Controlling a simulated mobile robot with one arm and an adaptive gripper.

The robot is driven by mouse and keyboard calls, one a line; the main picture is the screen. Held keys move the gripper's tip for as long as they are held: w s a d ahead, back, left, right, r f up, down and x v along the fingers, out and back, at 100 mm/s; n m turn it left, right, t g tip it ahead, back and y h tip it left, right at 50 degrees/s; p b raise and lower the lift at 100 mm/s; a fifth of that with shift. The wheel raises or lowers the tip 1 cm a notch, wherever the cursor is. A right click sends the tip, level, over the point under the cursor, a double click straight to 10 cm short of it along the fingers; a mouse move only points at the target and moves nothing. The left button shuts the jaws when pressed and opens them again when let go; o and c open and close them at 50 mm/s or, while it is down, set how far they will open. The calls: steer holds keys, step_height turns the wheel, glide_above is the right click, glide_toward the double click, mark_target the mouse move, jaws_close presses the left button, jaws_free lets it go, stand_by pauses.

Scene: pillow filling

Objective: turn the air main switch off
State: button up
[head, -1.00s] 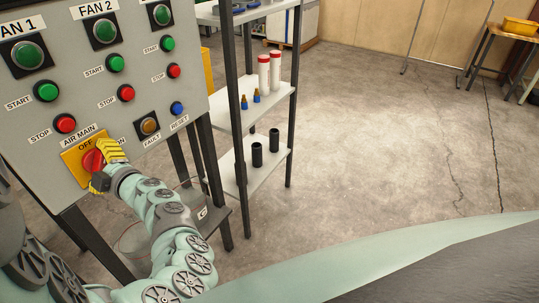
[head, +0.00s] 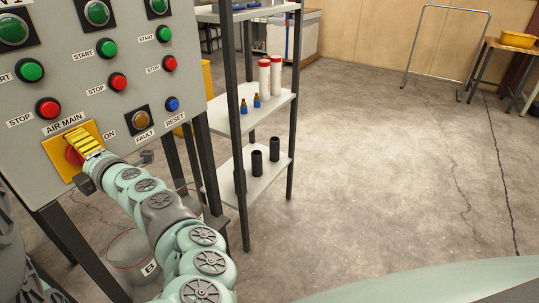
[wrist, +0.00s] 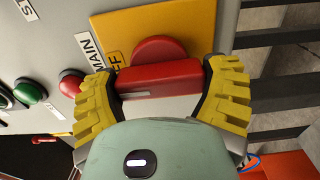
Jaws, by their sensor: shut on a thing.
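The air main switch is a red knob (head: 73,156) on a yellow plate (head: 60,168) at the lower part of the grey panel. My gripper (head: 88,146) is at the knob and covers much of it in the head view. In the wrist view the yellow fingers of my gripper (wrist: 162,74) close on the two ends of the knob's red bar (wrist: 158,78). The bar's long axis runs toward the side with the OFF label (wrist: 115,60). A pale line marks its OFF-side end. The ON label (head: 109,132) shows in the head view; OFF is hidden there.
A brown fault lamp (head: 141,119) and a blue reset button (head: 171,104) sit right of the switch. Red stop buttons (head: 117,82) and green start buttons (head: 107,48) are above. A shelf rack (head: 243,110) stands right of the panel.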

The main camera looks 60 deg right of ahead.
stand_by(0.4)
steer(key=o, duration=1)
steer(key=s, duration=1.2)
steer(key=shift+d, duration=0.3)
